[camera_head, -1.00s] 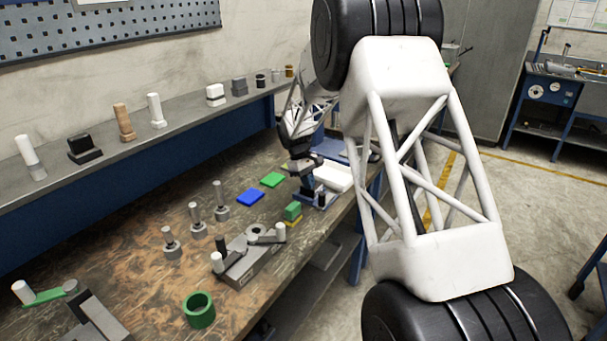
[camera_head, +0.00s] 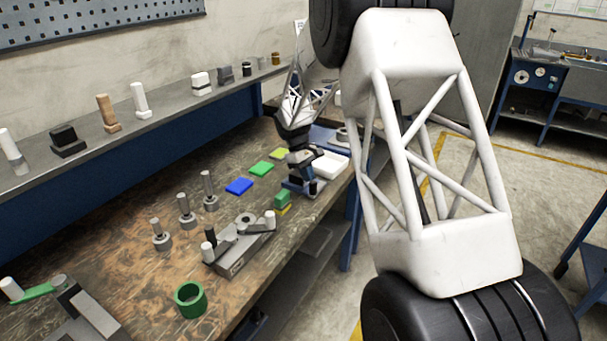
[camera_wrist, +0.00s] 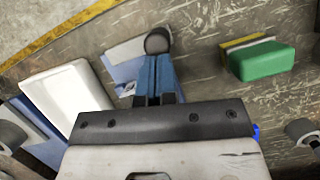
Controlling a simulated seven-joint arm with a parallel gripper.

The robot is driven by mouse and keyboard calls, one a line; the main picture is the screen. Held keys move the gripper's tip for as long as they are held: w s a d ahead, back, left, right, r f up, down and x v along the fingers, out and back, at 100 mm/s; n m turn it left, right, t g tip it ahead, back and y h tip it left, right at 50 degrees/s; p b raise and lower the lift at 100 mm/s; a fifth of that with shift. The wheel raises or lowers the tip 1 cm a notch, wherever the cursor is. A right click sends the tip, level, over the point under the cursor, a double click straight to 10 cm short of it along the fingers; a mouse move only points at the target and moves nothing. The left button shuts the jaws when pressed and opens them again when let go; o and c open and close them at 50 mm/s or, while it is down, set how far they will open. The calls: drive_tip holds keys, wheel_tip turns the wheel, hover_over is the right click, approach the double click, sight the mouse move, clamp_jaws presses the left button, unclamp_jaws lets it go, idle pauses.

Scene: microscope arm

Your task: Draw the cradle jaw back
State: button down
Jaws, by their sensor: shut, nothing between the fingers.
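The fixture that seems to hold the cradle jaw has a pale blue base (camera_wrist: 124,70) and a white block (camera_wrist: 66,95) in the wrist view. The white block also shows in the head view (camera_head: 329,164). A dark round knob (camera_wrist: 157,40) stands just beyond my fingertips in the wrist view. My gripper (camera_wrist: 154,62) is shut and empty, its blue fingers side by side. The fingertips overlap the knob's near edge in the picture; I cannot tell whether they touch it. In the head view my gripper (camera_head: 303,180) is low at the fixture and partly hides it.
A green block on a yellow piece (camera_wrist: 262,60) lies right of my gripper in the wrist view. Blue (camera_head: 239,186) and green (camera_head: 262,168) plates lie behind.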

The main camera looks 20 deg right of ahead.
drive_tip(key=shift+s+d, duration=0.35)
drive_tip(key=shift+f, duration=0.2)
drive_tip(key=shift+w+a, duration=0.35)
drive_tip(key=shift+w, duration=0.05)
drive_tip(key=w+a, duration=0.1)
drive_tip(key=w, duration=0.1)
drive_tip(key=shift+w+a, duration=0.35)
drive_tip(key=v, duration=1)
drive_tip(key=shift+r, duration=0.3)
